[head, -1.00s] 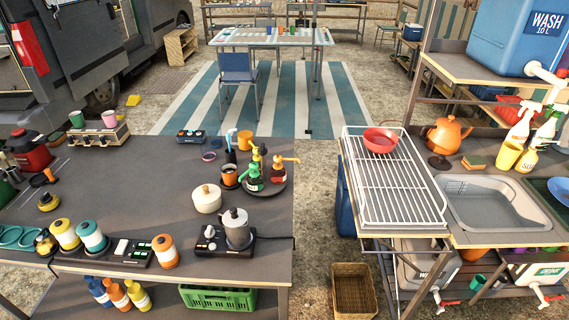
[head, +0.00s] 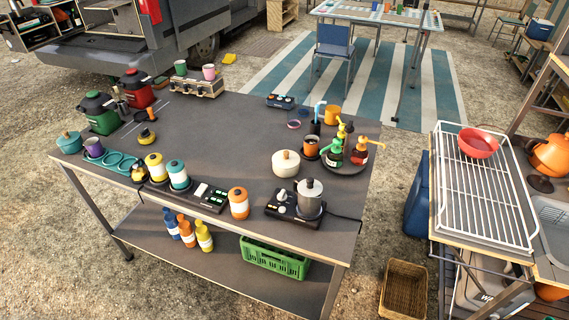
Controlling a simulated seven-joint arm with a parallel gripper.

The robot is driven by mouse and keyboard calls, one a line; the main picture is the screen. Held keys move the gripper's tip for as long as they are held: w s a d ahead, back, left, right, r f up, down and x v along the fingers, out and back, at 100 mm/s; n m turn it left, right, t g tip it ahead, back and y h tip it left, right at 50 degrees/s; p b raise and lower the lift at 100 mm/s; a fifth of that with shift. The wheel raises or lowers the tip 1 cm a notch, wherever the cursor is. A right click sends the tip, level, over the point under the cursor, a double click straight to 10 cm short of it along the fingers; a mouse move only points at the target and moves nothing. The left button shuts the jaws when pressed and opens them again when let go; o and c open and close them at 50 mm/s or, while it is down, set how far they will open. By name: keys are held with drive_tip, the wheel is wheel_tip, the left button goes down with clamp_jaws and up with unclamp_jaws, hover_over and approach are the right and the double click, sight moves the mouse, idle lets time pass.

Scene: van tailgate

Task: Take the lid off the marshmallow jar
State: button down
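A squat cream jar (head: 285,165) with its lid on and a small brown knob on top stands on the dark table, right of its middle. It looks like the marshmallow jar, but I can read no label on it. Its contents are hidden. My gripper is not in view.
In front is a hotplate (head: 296,209) with a metal pot (head: 309,197). An orange canister (head: 238,203) stands front left. The table (head: 215,135) is clear left of the jar.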

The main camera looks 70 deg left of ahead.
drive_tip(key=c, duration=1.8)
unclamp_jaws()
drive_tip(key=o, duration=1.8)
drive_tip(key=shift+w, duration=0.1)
